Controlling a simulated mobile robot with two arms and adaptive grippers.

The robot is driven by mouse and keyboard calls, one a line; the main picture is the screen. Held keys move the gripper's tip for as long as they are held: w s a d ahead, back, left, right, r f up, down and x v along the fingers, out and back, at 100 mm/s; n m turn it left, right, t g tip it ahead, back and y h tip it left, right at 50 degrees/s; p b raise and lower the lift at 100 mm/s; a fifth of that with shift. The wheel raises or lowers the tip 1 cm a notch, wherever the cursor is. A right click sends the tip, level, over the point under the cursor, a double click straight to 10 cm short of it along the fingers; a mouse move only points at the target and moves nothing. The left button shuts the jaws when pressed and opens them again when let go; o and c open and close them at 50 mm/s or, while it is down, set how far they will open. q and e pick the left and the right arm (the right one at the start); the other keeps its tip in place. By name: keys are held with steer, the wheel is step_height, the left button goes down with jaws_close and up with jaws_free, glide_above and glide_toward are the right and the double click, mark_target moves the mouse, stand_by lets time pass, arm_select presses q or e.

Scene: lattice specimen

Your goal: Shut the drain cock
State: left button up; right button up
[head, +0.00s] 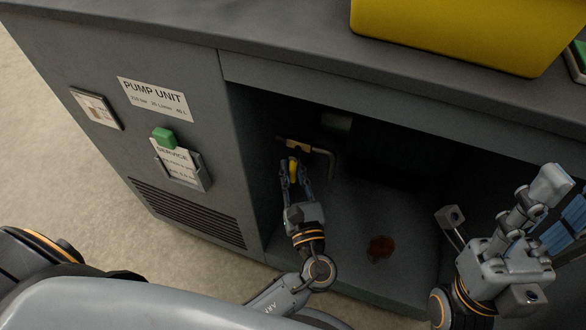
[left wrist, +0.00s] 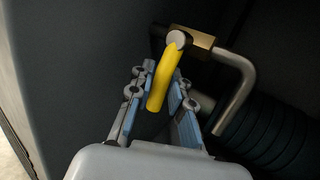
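The drain cock has a brass body (head: 291,145) and a yellow lever (head: 293,170), inside the dark opening of the pump unit. In the left wrist view, the yellow lever (left wrist: 163,78) hangs down, slightly tilted, from a round pivot on the brass body (left wrist: 190,38). My left gripper (head: 294,170) reaches into the opening. In the left wrist view its fingers (left wrist: 162,80) stand on both sides of the lever, with narrow gaps showing, so it looks open around it. My right gripper (head: 502,200) is outside at the right, fingers spread, holding nothing visible.
A bent grey pipe (head: 328,160) leaves the brass body to the right. A brown stain (head: 381,248) lies on the compartment floor. The cabinet's left panel (head: 200,90) edges the opening closely. A yellow bin (head: 450,30) stands on the top.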

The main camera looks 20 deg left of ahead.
arm_select(q)
steer(key=shift+o, duration=1)
steer(key=v, duration=1.2)
steer(key=shift+f, duration=0.1)
stand_by(0.6)
